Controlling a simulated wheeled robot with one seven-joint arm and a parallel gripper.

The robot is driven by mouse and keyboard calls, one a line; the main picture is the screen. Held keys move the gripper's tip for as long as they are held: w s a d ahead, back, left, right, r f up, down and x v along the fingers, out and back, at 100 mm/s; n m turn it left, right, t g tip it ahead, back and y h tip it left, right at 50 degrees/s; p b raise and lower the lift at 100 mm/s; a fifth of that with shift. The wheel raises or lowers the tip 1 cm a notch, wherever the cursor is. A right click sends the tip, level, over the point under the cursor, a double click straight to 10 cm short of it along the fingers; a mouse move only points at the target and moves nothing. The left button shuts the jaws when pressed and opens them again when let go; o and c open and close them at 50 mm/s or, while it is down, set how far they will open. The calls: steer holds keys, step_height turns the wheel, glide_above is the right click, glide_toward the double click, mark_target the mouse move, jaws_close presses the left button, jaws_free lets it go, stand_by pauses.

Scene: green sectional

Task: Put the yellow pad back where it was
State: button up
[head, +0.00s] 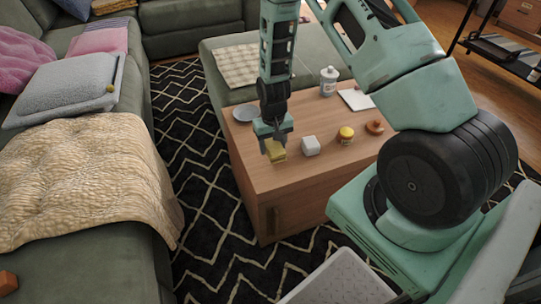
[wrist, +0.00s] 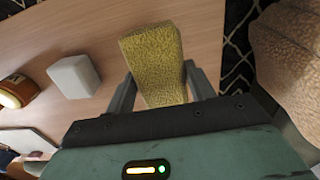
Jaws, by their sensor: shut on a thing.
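The yellow pad (head: 276,151) is a textured block at my gripper over the left part of the wooden coffee table (head: 275,222). In the wrist view the yellow pad (wrist: 154,60) stands between the two grey fingers. My gripper (head: 272,141) points down and is shut on the pad; it also shows in the wrist view (wrist: 158,88). I cannot tell whether the pad touches the table top.
A white block (head: 310,146) stands just right of the pad. Further right are a yellow-lidded jar (head: 345,136) and a brown ring-shaped thing (head: 375,127). Behind are a white bottle (head: 328,82), a white pad of paper (head: 356,100) and a grey-blue dish (head: 243,113). The table's front is clear.

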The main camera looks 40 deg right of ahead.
steer(key=shift+f+b, duration=0.45)
steer(key=shift+f, duration=1.5)
steer(key=shift+f, duration=0.1)
steer(key=o, duration=0.9)
